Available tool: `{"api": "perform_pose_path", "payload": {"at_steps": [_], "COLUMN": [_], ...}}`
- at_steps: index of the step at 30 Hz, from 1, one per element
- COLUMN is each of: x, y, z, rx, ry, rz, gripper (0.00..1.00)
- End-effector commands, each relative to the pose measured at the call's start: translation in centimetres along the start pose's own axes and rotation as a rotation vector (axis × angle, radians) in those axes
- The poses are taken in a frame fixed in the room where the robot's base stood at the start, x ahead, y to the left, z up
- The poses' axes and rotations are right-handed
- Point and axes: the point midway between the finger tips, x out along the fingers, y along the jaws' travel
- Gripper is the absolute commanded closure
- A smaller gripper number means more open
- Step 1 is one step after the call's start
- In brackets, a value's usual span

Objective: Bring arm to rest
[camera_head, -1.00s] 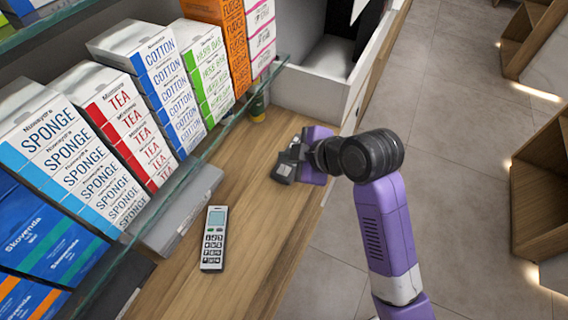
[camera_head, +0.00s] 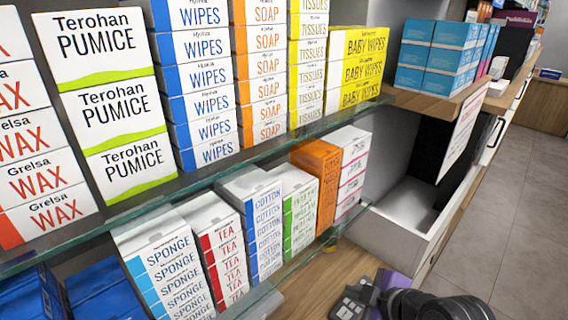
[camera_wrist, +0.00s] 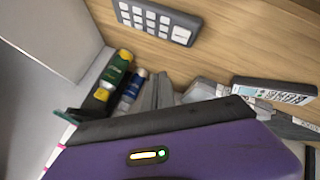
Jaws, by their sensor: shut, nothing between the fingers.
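The lower part of my arm is cut off by the frame. In the wrist view my gripper (camera_wrist: 165,100) shows as a purple body with grey fingers beyond it. The fingers are shut and I see nothing held between them.
Shelves of boxes, such as the sponge boxes (camera_head: 165,265), stand behind a glass edge. Floor at right is clear.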

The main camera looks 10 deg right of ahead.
Motion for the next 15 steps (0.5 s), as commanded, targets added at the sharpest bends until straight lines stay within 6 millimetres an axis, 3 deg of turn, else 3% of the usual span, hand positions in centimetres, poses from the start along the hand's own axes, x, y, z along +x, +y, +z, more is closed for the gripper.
{"api": "perform_pose_path", "payload": {"at_steps": [2,7,9,15], "x": [0.0,-1.4,-2.3,-5.1], "y": [0.6,5.8,6.8,5.1], "z": [-0.3,-2.0,-1.9,-0.4], "rx": [0.041,0.219,0.315,0.554], "ry": [0.012,0.106,0.157,0.301], "rz": [0.026,0.239,0.332,0.519], "gripper": [1.0,1.0,1.0,1.0]}}
